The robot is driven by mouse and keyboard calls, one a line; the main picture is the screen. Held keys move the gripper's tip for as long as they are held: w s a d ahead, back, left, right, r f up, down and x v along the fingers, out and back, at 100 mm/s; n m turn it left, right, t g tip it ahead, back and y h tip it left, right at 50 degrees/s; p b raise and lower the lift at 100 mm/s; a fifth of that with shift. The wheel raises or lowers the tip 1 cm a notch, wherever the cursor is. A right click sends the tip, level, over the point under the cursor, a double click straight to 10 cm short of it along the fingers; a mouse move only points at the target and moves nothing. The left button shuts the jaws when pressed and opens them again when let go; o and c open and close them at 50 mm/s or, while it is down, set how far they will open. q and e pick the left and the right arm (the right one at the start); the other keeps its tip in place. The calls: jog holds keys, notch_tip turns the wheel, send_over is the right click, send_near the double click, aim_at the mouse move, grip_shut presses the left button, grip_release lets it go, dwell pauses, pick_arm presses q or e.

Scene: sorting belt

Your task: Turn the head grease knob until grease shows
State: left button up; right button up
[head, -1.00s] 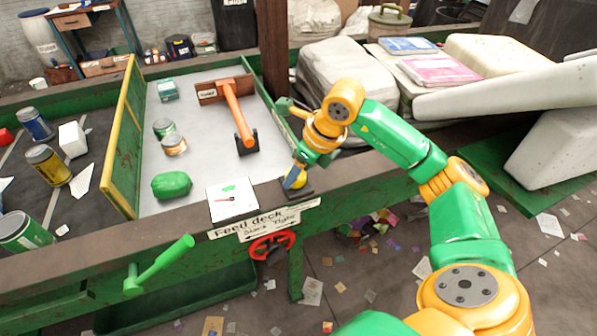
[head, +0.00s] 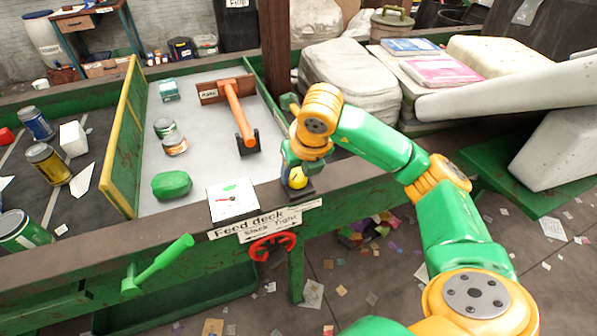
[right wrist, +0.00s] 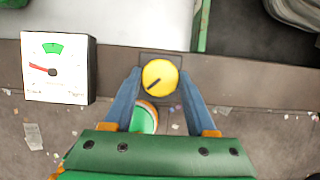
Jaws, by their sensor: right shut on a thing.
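A round yellow knob (head: 298,178) with a dark pointer line sits on a dark plate on the deck's front rail. In the right wrist view the knob (right wrist: 160,77) lies between the two blue fingers, its line slanting down to the left. My right gripper (head: 294,172) is shut on this knob from above. I see no label on the knob and no grease around it. A white dial box (head: 233,200) stands left of the knob; its red needle points left, away from the green zone at the top. My left gripper is not in view.
A "Feed deck" sign (head: 265,223) with slack and tight marks and a red handwheel (head: 272,247) are below the dial. A green crank (head: 157,265) sticks out at the front left.

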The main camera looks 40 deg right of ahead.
dwell(0.4)
jog(key=o, duration=1.4)
jog(key=shift+r, duration=0.1)
jog(key=v, duration=0.6)
jog(key=shift+r+p, duration=0.25)
jog(key=shift+p, duration=0.05)
jog(key=shift+s+r, duration=0.2)
jog(key=shift+s, duration=0.05)
